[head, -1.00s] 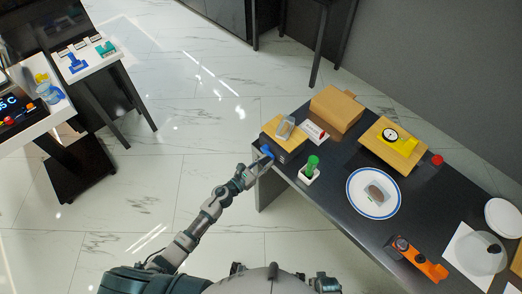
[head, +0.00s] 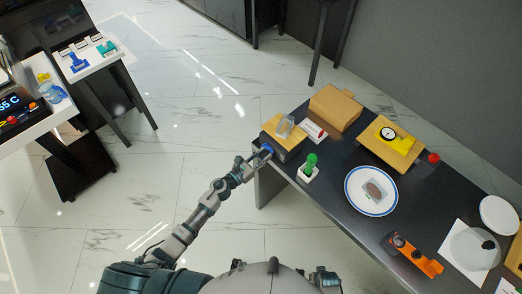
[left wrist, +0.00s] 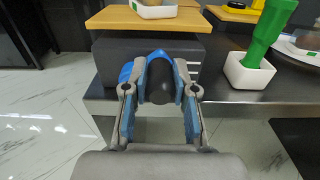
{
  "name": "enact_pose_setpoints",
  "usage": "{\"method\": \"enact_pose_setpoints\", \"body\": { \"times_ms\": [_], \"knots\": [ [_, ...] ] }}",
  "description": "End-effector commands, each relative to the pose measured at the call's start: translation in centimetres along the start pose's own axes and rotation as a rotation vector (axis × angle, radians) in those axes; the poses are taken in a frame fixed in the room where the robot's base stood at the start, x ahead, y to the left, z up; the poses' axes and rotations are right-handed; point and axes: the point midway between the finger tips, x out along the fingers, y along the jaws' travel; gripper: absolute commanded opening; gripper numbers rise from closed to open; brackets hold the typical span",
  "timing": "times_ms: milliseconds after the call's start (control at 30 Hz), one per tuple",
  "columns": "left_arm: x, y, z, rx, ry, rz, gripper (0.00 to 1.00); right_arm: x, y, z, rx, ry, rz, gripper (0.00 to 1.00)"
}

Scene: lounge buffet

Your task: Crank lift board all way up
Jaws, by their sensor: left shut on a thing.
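The lift is a dark box (left wrist: 112,60) with a wooden board (left wrist: 190,21) on top, at the near left end of the black table. The board (head: 296,139) also shows in the head view, with a small clear-topped item (head: 284,126) on it. A blue crank (left wrist: 128,72) with a black knob (left wrist: 160,85) sticks out of the box's front. My left gripper (head: 261,155) is at the crank. In the left wrist view its two fingers (left wrist: 160,96) are shut on the black knob, one on each side. My right gripper is not in view.
Close to the lift's right is a green-handled item (left wrist: 265,35) in a white holder (left wrist: 248,74).

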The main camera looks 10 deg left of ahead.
Motion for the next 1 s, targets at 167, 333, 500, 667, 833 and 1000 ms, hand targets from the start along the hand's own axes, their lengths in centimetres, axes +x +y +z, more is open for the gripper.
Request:
{"method": "enact_pose_setpoints", "body": {
  "times_ms": [167,333,500,667,833,1000],
  "knots": [
    [-0.1,1.7,0.7,0.004,0.005,0.009,0.00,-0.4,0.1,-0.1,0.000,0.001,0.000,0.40],
    [-0.2,2.5,1.1,0.001,0.007,0.008,0.00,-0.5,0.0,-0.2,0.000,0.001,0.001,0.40],
    [-0.2,2.4,0.9,0.001,0.008,0.008,0.00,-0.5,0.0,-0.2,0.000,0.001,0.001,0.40],
    [-0.2,2.8,0.8,0.002,0.010,0.008,0.00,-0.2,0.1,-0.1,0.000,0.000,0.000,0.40],
    [-0.2,4.3,0.5,0.003,0.012,0.009,0.00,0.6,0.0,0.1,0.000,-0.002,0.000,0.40],
    [-0.2,5.0,0.6,0.000,0.012,0.006,0.00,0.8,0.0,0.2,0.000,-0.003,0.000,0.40]
  ]
}}
